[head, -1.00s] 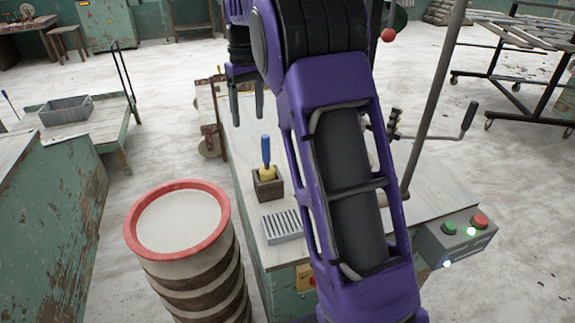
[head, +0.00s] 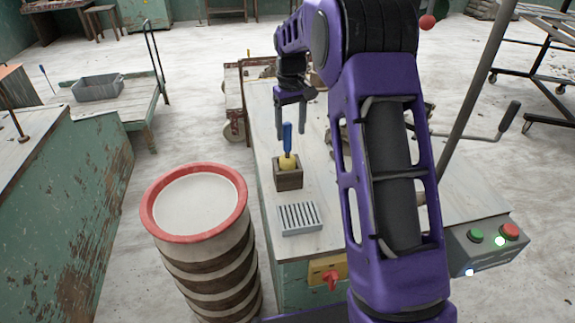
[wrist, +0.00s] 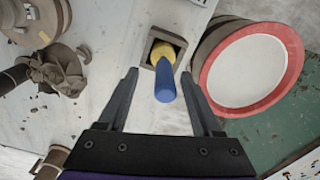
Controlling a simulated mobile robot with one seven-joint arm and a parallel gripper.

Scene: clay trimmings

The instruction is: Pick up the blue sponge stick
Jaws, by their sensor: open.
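The blue sponge stick (head: 287,138) stands upright, its yellow sponge end down in a small brown square holder (head: 289,180) on the workbench. In the wrist view the blue handle (wrist: 165,80) points toward the camera, and the yellow sponge sits inside the holder's opening. My gripper (head: 293,135) is open above the holder, and its fingers reach down to about the height of the handle. In the wrist view my gripper (wrist: 163,85) has one finger on each side of the handle, with a gap on both sides. Nothing is held.
A grey slotted tray (head: 300,218) lies in front of the holder. A striped drum with a red rim (head: 155,228) stands left of the bench. Clay trimmings (wrist: 60,72) lie left in the wrist view. A control box (head: 488,246) sits at the bench's right corner.

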